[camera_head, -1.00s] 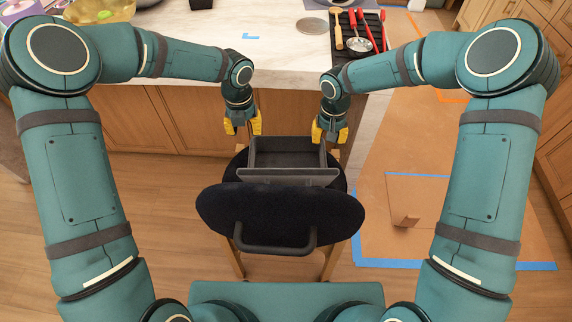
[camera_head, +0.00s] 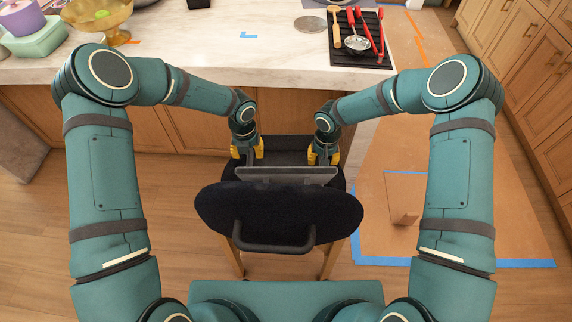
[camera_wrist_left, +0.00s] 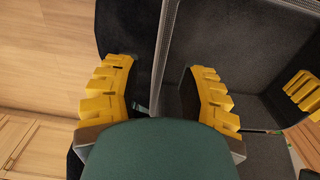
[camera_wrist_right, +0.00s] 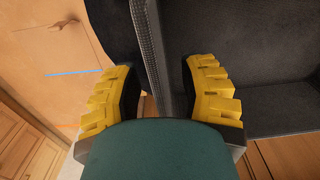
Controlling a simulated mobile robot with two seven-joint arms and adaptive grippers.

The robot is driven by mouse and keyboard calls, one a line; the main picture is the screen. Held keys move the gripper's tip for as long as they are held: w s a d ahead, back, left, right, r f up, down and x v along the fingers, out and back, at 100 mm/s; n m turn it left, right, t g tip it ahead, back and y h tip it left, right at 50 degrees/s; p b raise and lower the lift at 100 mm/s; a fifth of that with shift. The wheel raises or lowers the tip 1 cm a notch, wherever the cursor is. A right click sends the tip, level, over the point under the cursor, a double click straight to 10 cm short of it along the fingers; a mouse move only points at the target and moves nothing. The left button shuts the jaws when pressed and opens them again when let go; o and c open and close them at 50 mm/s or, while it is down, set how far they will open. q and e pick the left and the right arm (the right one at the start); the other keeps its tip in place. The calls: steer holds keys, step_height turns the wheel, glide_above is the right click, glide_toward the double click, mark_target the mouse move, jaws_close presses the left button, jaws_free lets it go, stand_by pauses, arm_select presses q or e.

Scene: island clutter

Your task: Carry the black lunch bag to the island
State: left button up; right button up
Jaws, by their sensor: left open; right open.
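The black lunch bag (camera_head: 287,175) sits open on the dark seat of a chair, behind the chair's backrest in the head view. My left gripper (camera_head: 247,153) is open over the bag's left side wall. In the left wrist view the wall edge runs between its fingers, one finger outside and one inside the bag (camera_wrist_left: 235,50). My right gripper (camera_head: 324,158) is open over the right side wall, and the right wrist view shows that wall (camera_wrist_right: 150,50) between its fingers. Neither gripper is visibly closed on a wall. The island (camera_head: 215,60) lies just beyond.
The chair's backrest (camera_head: 280,215) stands between my body and the bag. The island holds a gold bowl (camera_head: 103,18) and green container (camera_head: 37,38) at left, and utensils on a black mat (camera_head: 362,60) at right. Blue corner tape (camera_head: 249,35) marks clear countertop between them.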

arm_select(q)
steer(key=shift+f, duration=1.1)
arm_select(e)
steer(key=shift+f, duration=1.1)
arm_select(q)
steer(key=shift+o, duration=0.2)
arm_select(e)
steer(key=shift+o, duration=0.2)
arm_select(q)
jaws_close()
arm_select(e)
jaws_close()
